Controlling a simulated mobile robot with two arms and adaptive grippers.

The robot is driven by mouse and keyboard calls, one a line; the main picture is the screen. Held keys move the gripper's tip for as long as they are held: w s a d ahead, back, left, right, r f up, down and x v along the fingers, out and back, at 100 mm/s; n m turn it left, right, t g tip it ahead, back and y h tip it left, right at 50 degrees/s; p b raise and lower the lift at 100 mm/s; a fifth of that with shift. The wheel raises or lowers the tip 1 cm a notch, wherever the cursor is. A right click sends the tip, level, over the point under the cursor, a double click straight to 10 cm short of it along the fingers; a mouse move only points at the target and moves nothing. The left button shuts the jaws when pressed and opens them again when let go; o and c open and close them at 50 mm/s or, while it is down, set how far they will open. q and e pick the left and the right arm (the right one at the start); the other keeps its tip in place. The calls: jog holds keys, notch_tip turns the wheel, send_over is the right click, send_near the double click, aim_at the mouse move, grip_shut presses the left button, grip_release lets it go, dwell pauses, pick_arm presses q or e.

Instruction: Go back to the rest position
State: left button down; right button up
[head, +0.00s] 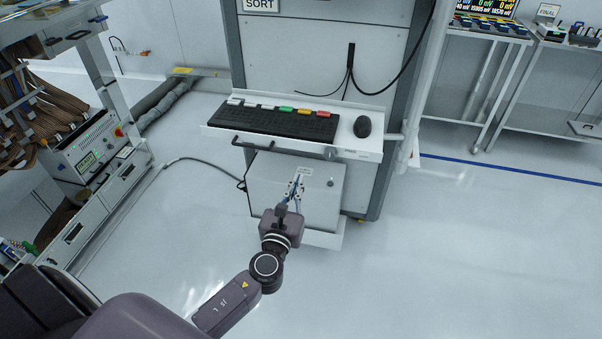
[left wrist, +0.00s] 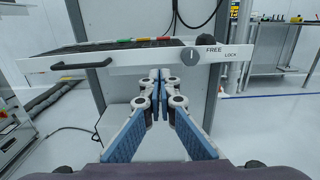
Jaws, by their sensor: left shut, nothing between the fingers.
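My left gripper (head: 297,184) is shut and empty in front of the test handler (head: 322,55). Its blue-padded fingers meet in the left wrist view (left wrist: 160,76), with the tips just below the keyboard shelf's front edge. The shelf (head: 215,130) carries a black keyboard (head: 270,122) and a mouse (head: 363,126). A round grey knob (left wrist: 191,56) sits on the shelf front beside the words FREE and LOCK; its pointer appears to stand near vertical. The knob looks clear of the fingers. My right gripper is not in view.
A grey box (head: 325,187) stands under the shelf. A cart with an instrument (head: 85,155) stands at left, and tables (head: 475,50) stand at back right. A cable (head: 200,160) lies on the floor. The floor at right (head: 480,250) is clear.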

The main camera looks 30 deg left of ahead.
pick_arm(q)
jog(key=s+f+n+g+h, duration=0.1)
jog(key=s+f+n+g, duration=0.35)
jog(key=f, duration=0.75)
jog(key=s+f+n+g, duration=0.2)
jog(key=s+f+n, duration=0.45)
jog(key=f, duration=0.65)
jog(key=s+f+n+g+h, duration=0.1)
jog(key=s+f+n+g, duration=0.25)
jog(key=s+f, duration=0.65)
jog(key=s+d+f+n+g, duration=0.1)
jog(key=s+f+n+g, duration=0.1)
jog(key=s+f+n, duration=0.3)
jog(key=s+d+f+n+g+h, duration=0.1)
jog(key=s+f+n, duration=0.5)
jog(key=s, duration=0.8)
jog(key=s+d+f+n+g+h+p, duration=0.1)
jog(key=s+d+f+n+g, duration=0.2)
jog(key=s, duration=0.7)
notch_tip(320, 180, down, 3)
jog(key=shift+s+r+n+g, duration=0.1)
jog(key=shift+s+n+g, duration=0.15)
jog(key=shift+n, duration=1)
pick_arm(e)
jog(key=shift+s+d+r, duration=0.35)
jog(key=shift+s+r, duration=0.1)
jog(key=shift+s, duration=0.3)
